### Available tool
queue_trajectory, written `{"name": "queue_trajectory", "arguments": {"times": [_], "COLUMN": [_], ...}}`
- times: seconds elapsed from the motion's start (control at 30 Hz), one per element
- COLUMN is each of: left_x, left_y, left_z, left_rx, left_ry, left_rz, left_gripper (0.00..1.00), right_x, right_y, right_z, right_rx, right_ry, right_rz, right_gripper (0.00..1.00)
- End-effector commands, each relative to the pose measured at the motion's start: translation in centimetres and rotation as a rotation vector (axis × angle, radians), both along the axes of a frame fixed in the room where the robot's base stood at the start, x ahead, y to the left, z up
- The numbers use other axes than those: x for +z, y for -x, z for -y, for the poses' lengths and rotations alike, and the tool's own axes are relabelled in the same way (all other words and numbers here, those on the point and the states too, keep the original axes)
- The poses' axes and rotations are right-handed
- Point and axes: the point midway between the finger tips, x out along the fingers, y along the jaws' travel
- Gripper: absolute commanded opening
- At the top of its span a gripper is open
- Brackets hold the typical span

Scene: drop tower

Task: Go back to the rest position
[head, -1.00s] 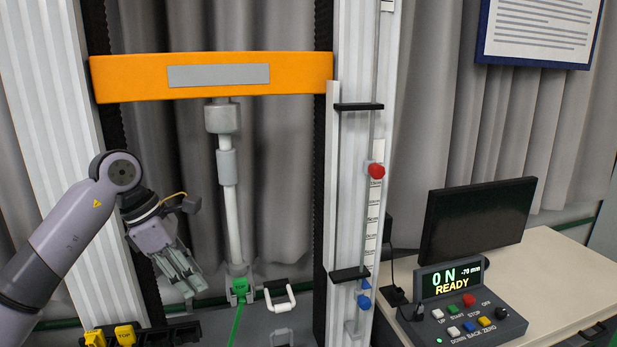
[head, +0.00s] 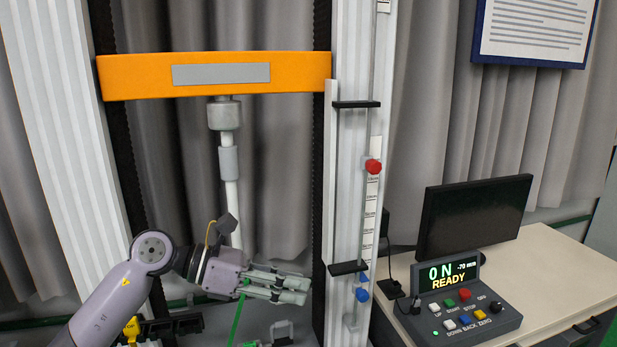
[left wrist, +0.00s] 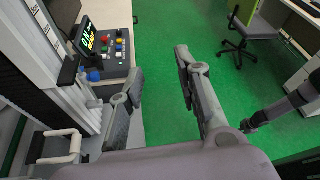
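My left gripper (head: 279,284) is in front of the drop tower's lower middle, its fingers pointing right toward the right column. In the left wrist view the two fingers (left wrist: 160,95) are spread apart with nothing between them. The orange crosshead (head: 290,72) spans the tower above the gripper, with a grey rod (head: 229,165) hanging from it. The rod's lower end is hidden behind my left gripper. My right gripper is not in the head view.
A control box (head: 462,312) reading "0 N, -70 mm, READY" and a dark monitor (head: 474,215) stand on the right table (head: 560,275). A white handle (left wrist: 62,146) is near my left gripper. Green floor (left wrist: 180,130) lies open beyond the fingers.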

Motion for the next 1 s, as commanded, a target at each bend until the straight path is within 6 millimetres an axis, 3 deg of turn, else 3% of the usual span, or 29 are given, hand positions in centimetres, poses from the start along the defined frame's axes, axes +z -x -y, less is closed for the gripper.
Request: {"name": "queue_trajectory", "arguments": {"times": [0.1, 0.2, 0.33, 0.47, 0.57, 0.73, 0.9, 0.97, 1.0], "left_x": [2.3, 4.7, 6.3, 4.7, 1.2, -8.5, -19.4, -22.5, -24.2], "left_y": [1.4, 1.5, 0.5, -1.0, -1.7, 0.0, 6.3, 9.2, 11.1], "left_z": [2.8, 2.8, 0.2, -4.4, -8.5, -14.6, -17.9, -18.3, -18.4], "left_rx": [0.064, 0.154, 0.313, 0.515, 0.702, 1.087, 1.533, 1.689, -1.712], "left_ry": [0.33, 0.614, 0.962, 1.277, 1.492, 1.784, 1.95, 1.974, -1.9], "left_rz": [-0.119, -0.253, -0.467, -0.715, -0.921, -1.285, -1.625, -1.725, 1.711], "left_gripper": [0.31, 0.31, 0.31, 0.31, 0.31, 0.31, 0.31, 0.31, 0.31], "right_x": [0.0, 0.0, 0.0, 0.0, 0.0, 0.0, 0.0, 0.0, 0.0], "right_y": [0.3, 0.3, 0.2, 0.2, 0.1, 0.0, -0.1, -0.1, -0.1], "right_z": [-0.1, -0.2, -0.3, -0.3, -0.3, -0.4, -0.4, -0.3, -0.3], "right_rx": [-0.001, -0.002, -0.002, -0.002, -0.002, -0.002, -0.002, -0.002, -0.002], "right_ry": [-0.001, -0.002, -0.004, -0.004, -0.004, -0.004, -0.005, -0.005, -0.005], "right_rz": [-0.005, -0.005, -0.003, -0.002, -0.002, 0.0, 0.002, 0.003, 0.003], "right_gripper": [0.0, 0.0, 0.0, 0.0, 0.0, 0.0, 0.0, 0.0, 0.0]}}
